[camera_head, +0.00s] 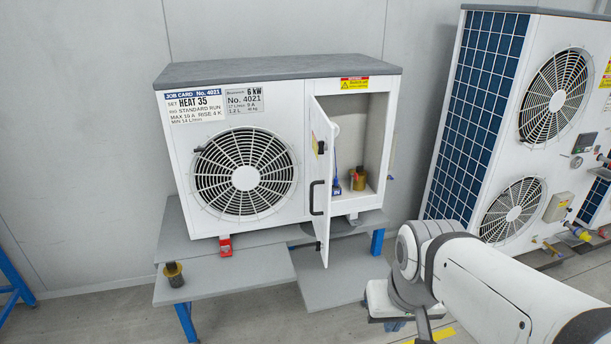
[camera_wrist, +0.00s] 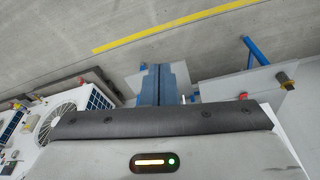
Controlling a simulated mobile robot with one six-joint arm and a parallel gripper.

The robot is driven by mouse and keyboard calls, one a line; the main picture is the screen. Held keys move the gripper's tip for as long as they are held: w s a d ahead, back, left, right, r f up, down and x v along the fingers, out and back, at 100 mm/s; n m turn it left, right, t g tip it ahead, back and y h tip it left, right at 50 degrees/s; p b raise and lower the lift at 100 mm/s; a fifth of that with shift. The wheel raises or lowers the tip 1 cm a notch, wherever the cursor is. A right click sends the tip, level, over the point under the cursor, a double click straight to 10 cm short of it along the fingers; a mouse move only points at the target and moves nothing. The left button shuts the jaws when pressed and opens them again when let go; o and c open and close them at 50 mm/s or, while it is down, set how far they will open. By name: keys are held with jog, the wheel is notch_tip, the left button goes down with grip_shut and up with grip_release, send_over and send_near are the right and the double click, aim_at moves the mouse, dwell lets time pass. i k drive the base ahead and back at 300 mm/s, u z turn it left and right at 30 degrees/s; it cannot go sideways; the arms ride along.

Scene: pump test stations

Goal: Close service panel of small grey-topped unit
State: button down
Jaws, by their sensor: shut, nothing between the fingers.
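The small grey-topped unit (camera_head: 245,70) stands on a grey platform in the middle of the head view. Its white service panel (camera_head: 321,215) is swung open towards the front, hinged on the left of the opening. A black handle (camera_head: 312,198) is on the panel. The opening (camera_head: 365,130) shows a pale compartment with a blue-handled part (camera_head: 336,180) and a brass fitting (camera_head: 359,180). My gripper (camera_wrist: 157,70) is in the wrist view, with its blue fingers shut together and empty. In the head view my arm comes from the lower right; its fingers are not clearly visible there.
A larger two-fan unit (camera_head: 475,110) stands to the right and also shows in the wrist view (camera_wrist: 68,115). The platform (camera_head: 230,275) has blue legs. A brass fitting (camera_head: 174,274) sits at its left front corner. Some bare floor (camera_head: 90,320) lies at lower left.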

aim_at(321, 166)
jog(key=z, duration=0.05)
jog(key=i, duration=0.85)
